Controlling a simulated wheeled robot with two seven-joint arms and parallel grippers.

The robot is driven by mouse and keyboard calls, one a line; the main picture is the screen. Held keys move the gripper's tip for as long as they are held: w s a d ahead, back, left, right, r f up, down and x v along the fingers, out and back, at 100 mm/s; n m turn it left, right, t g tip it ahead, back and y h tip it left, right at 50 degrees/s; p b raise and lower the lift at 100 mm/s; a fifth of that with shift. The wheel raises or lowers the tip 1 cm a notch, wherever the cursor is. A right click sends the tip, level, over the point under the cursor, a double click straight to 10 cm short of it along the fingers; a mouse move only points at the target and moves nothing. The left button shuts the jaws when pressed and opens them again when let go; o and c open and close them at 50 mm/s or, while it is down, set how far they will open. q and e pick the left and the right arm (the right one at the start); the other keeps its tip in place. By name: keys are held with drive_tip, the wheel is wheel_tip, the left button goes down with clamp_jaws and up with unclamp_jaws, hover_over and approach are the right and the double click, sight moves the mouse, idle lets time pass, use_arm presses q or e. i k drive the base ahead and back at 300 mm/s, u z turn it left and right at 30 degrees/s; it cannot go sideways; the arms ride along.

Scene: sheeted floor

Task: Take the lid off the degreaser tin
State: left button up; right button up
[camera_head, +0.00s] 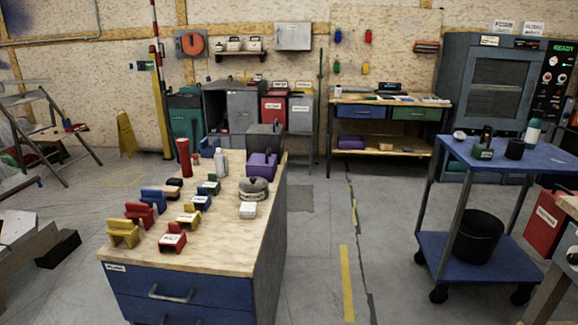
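No label reading degreaser is legible, and I cannot tell which item is the degreaser tin. Several containers stand on the wood-topped bench: a tall red cylinder (183,157), a pale bottle (220,163) and a low round grey object (253,188). On the blue cart stand a black cup-like cylinder (515,149), a pale bottle with a dark label (532,132) and a dark item with a green base (484,150). Neither of my grippers is in view.
The wood-topped bench (225,240) holds several red, yellow and blue blocks. The blue cart (505,162) carries a black bucket (478,238) on its lower shelf. Between them the floor (320,250) is open. A shelved workbench (395,100) stands behind.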

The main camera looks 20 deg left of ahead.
sight(250, 183)
drive_tip(key=i, duration=3.75)
drive_tip(key=u, duration=3.35)
